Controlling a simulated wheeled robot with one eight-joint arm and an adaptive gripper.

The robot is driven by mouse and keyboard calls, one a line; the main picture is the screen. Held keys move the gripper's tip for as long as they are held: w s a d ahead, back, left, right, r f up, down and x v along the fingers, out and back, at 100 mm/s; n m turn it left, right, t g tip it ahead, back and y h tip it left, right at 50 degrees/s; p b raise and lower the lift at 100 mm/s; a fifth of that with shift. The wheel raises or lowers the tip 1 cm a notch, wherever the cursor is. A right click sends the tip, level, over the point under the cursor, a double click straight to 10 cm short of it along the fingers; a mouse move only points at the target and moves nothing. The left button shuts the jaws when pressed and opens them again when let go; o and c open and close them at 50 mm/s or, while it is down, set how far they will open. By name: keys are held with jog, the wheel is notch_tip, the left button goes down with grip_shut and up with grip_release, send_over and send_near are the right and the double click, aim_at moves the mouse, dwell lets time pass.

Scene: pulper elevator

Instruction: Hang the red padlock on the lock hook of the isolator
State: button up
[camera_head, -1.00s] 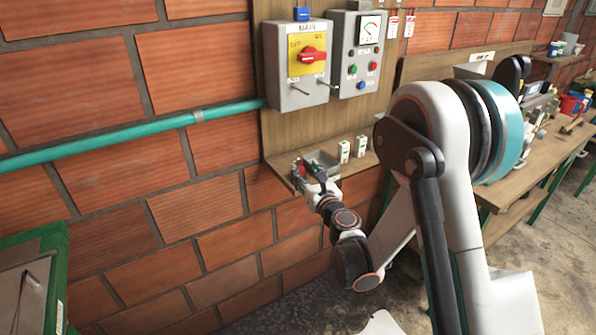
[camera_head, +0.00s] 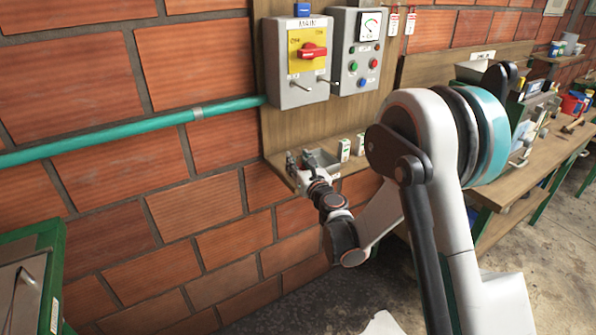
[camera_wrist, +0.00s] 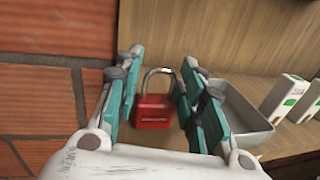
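The red padlock (camera_wrist: 153,112) stands on the wooden shelf in the wrist view, its steel shackle upward. My gripper (camera_wrist: 162,62) is open around it, with one teal-padded finger on each side. A narrow gap shows on the right; contact on the left is unclear. In the head view my gripper (camera_head: 302,160) is at the left end of the shelf, and the padlock is hidden there. The isolator (camera_head: 297,92) is the grey box marked MAIN above, with a red handle on a yellow plate. Metal pegs stick out low on its front; which is the lock hook is unclear.
A grey tray (camera_wrist: 246,118) lies right of my gripper, with white-green boxes (camera_wrist: 287,96) beyond it. A control box (camera_head: 358,50) with a gauge and buttons adjoins the isolator. A teal pipe (camera_head: 100,143) runs along the brick wall. A workbench (camera_head: 510,190) stands at right.

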aim_at(302, 167)
jog(key=shift+r, duration=0.1)
dwell(0.3)
notch_tip(302, 167, up, 10)
jog(key=d+f+p, duration=0.1)
jog(key=p, duration=0.2)
jog(key=s+d+m+h, duration=0.1)
jog(key=s+d+h, duration=0.1)
jog(key=d, duration=0.5)
jog(key=s+d+m+t+h, duration=0.1)
jog(key=s+d+m+h, duration=0.1)
jog(key=d, duration=0.6)
jog(key=s+d+m+h, duration=0.1)
jog(key=s+d+h, duration=0.2)
jog(key=d, duration=0.4)
jog(key=shift+s+d+m, duration=0.2)
jog(key=shift+s+m, duration=0.1)
jog(key=shift+s, duration=0.35)
